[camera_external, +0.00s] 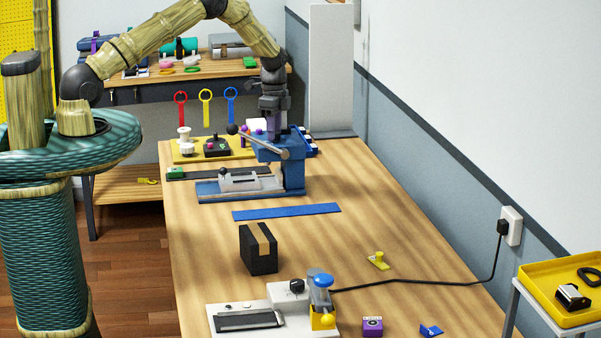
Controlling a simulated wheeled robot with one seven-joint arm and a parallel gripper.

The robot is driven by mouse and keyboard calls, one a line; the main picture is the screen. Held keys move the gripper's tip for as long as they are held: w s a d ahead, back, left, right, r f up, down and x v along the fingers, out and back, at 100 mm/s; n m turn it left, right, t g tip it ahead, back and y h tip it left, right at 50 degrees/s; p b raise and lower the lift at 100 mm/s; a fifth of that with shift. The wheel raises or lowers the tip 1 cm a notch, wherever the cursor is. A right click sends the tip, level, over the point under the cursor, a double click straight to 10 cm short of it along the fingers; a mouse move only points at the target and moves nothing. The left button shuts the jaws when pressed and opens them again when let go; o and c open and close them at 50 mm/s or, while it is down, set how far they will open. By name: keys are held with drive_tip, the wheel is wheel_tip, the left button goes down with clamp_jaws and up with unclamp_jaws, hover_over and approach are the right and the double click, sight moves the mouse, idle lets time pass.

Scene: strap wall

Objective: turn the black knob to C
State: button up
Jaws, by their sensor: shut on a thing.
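My gripper (275,128) points down at the top of the blue lever press (293,172), near the far end of the bench. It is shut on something. The press hides what lies between its fingertips, and I cannot make it out. A small black knob (297,286) sits on the white sealing device (288,297) at the near end, well apart from my gripper. Its letter marks are too small to read. The press lever also has a black ball end (232,128), just left of my gripper.
A taped black box (258,250) and a blue strip (287,211) lie mid-bench. A yellow board (185,157) lies left of the press. A black cable (430,283) runs to the wall socket. A yellow tray (541,293) stands at the right. The bench's right middle is mostly clear.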

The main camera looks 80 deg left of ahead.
drive_tip(key=shift+n, duration=0.3)
drive_tip(key=n+b, duration=0.2)
drive_tip(key=shift+n, duration=0.3)
drive_tip(key=n+b, duration=0.2)
drive_tip(key=n, duration=0.1)
drive_tip(key=shift+n, duration=0.3)
drive_tip(key=n+b, duration=0.2)
drive_tip(key=n, duration=0.4)
drive_tip(key=shift+w, duration=0.1)
drive_tip(key=n, duration=0.5)
drive_tip(key=shift+d+r, duration=0.1)
drive_tip(key=n, duration=0.4)
drive_tip(key=shift+n, duration=0.3)
